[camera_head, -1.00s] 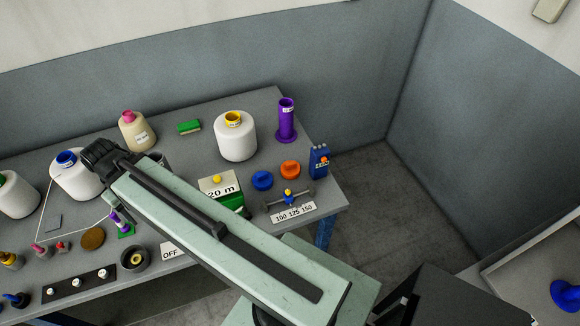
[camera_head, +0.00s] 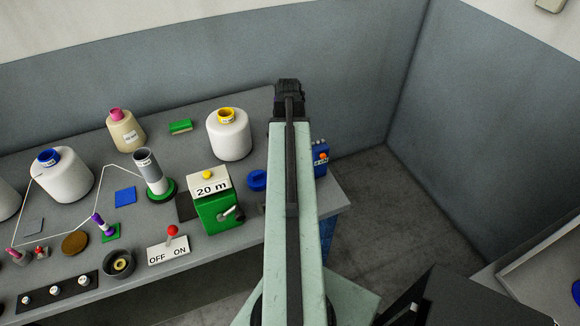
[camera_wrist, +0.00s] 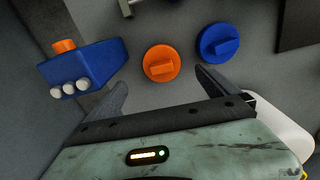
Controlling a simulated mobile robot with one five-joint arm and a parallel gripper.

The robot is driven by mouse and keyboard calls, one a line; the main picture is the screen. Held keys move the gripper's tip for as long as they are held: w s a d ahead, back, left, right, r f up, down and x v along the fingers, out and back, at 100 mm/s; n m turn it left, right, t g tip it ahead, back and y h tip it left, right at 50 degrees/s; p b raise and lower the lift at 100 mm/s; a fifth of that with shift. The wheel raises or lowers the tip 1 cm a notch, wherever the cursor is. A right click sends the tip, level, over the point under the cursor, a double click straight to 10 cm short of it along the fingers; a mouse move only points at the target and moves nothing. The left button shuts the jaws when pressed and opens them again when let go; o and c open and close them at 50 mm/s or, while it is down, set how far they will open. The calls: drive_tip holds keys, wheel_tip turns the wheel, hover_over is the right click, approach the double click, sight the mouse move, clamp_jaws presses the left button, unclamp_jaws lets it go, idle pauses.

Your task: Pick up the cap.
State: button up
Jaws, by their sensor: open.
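Two round caps with raised grips lie on the grey table. In the wrist view the orange cap (camera_wrist: 161,63) is just ahead of the space between my fingers, and the blue cap (camera_wrist: 218,43) is to its right, beyond the right finger. My gripper (camera_wrist: 161,82) is open and empty, its two dark fingers apart. I cannot tell its height over the table. In the head view the blue cap (camera_head: 257,180) shows left of my arm, and the orange cap is hidden behind the arm. My gripper's dark end (camera_head: 288,88) is at the far table edge.
A blue box with an orange knob (camera_wrist: 80,70) stands left of the orange cap; it also shows in the head view (camera_head: 320,155). A white yarn cone (camera_head: 229,135) and a green 20 m counter (camera_head: 215,207) stand left of my arm.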

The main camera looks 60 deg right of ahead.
wheel_tip(320, 180, down, 8)
drive_tip(key=b, duration=0.7)
drive_tip(key=shift+a+r, duration=0.1)
drive_tip(key=shift+r, duration=0.15)
drive_tip(key=c, duration=1.4)
